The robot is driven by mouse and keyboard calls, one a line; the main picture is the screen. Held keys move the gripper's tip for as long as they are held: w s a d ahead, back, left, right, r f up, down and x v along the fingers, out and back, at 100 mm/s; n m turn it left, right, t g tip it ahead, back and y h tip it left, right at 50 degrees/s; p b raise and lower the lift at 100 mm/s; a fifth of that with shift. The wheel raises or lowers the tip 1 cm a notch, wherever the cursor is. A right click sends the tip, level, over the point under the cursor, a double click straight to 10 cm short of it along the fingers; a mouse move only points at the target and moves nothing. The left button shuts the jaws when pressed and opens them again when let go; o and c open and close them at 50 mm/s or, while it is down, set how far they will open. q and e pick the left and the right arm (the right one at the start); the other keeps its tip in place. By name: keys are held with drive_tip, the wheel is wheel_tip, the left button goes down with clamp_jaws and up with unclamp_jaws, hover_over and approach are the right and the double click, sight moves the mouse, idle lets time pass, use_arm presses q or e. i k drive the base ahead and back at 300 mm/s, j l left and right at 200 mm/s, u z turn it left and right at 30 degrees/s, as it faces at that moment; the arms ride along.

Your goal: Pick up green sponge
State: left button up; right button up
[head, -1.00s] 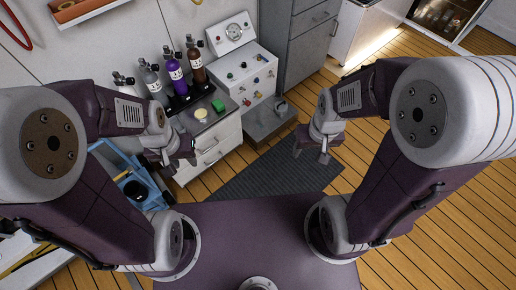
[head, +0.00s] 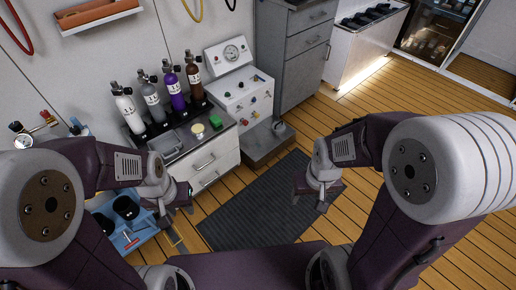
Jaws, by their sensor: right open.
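A green sponge (head: 215,121) lies on the dark top of the low cabinet (head: 190,146), near its right end. It sits just right of a round yellowish item (head: 198,128). My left gripper (head: 178,214) hangs in front of the cabinet, lower and to the left of the sponge and apart from it. Its fingers are small and dark, and I cannot tell whether they are open. My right gripper (head: 322,202) is over the floor to the right of the dark mat, well away from the sponge. It is open and empty.
Several gas cylinders (head: 176,88) stand in a rack behind the sponge. A white gauge panel (head: 243,90) stands to the right of it. A blue cart (head: 130,237) is below my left arm. A dark mat (head: 255,212) and bare wooden floor lie ahead.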

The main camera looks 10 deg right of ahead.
sight(214, 120)
drive_tip(key=i+l, duration=0.2)
drive_tip(key=i, duration=0.25)
drive_tip(key=i+l+u, duration=0.1)
drive_tip(key=i, duration=0.4)
drive_tip(key=i+l, duration=0.25)
drive_tip(key=i, duration=0.2)
drive_tip(key=i+l, duration=0.25)
drive_tip(key=i, duration=0.2)
drive_tip(key=j+u, duration=0.05)
